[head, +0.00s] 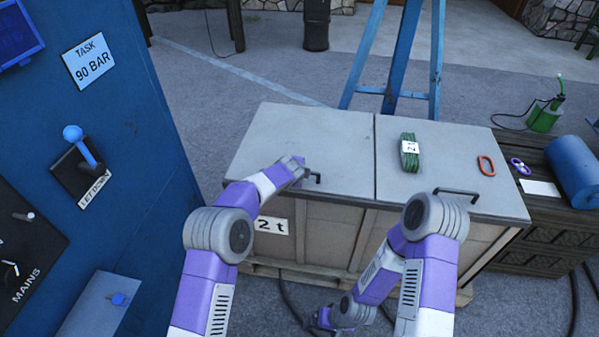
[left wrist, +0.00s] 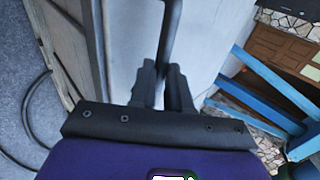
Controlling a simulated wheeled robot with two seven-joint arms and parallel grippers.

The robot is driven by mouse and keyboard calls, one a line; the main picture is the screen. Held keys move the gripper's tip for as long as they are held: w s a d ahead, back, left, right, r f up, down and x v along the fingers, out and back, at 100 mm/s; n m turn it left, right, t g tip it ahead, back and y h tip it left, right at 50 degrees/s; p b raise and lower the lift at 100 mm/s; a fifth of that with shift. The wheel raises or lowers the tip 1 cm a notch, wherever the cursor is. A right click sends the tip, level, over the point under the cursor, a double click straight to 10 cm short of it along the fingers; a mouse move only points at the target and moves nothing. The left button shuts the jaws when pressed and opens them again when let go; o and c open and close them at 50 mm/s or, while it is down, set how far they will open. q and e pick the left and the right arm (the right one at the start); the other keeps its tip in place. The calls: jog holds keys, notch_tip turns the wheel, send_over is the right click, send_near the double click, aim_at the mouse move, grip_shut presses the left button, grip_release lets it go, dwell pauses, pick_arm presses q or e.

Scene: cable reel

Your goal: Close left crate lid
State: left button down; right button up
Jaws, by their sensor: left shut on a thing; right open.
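The crate has two grey lids, and its left lid (head: 300,140) lies flat, level with the right lid (head: 450,165), with a thin seam between them. My left gripper (head: 308,178) is at the front edge of the left lid, at its black handle (head: 317,178). In the left wrist view the fingers (left wrist: 165,85) are shut on the black handle bar (left wrist: 172,35). My right gripper (head: 318,320) is low in front of the crate, apart from the lids; it is open, and its fingertips are small in the picture.
A green cable coil (head: 409,152) and an orange ring (head: 486,165) lie on the right lid, which has its own handle (head: 457,192). A blue cabinet (head: 120,140) stands close on the left. A dark crate (head: 540,235) with a blue cylinder (head: 575,170) stands at right.

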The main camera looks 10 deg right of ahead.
pick_arm(q)
jog(key=c, duration=1.1)
grip_release()
jog(key=f, duration=0.2)
jog(key=s+f, duration=0.1)
jog(key=shift+a+f+g, duration=0.1)
jog(key=shift+a+g, duration=0.2)
jog(key=shift+s+r, duration=0.25)
jog(key=shift+r, duration=0.4)
jog(key=p+v, duration=0.1)
jog(key=v, duration=0.5)
jog(key=shift+r, duration=0.5)
